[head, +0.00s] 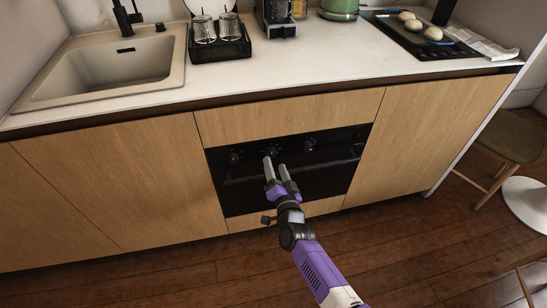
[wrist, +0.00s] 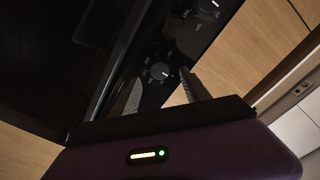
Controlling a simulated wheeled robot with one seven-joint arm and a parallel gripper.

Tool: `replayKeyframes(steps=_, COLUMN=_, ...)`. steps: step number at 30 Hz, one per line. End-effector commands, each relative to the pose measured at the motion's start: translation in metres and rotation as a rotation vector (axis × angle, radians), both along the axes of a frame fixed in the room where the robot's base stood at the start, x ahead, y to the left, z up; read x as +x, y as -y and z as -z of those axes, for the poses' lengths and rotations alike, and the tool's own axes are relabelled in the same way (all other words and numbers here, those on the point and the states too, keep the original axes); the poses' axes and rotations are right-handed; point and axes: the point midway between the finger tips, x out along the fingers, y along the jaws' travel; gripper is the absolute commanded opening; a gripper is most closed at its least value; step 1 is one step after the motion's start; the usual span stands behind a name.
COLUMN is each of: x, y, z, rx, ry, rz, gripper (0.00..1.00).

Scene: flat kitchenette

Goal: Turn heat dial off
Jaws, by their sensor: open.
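The black built-in oven (head: 240,195) has a row of round dark dials along its top panel. One dial (head: 233,157) is at the left and another (head: 309,144) is right of the middle. A dial (head: 271,152) between them is partly behind my gripper. My gripper (head: 275,165) is open and empty, pointing at the panel near that dial. In the wrist view, a dial (wrist: 160,71) with a white mark shows between my two fingertips (wrist: 160,78). I cannot tell whether they touch it. A second dial (wrist: 207,6) is at the top edge.
A bar handle (head: 236,181) crosses the oven door below the dials. Wooden cabinet fronts (head: 115,190) flank the oven. The counter above holds a sink (head: 110,68), a glass rack (head: 220,45), a green kettle (head: 339,8) and a cooktop (head: 405,38). A stool (head: 510,135) stands right.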

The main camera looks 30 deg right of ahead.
Motion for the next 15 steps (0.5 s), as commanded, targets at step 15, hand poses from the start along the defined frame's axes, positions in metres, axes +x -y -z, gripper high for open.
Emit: replayKeyframes(steps=15, x=-0.032, y=-0.010, z=0.000, rx=-0.001, ry=0.000, rz=0.001, gripper=0.55)
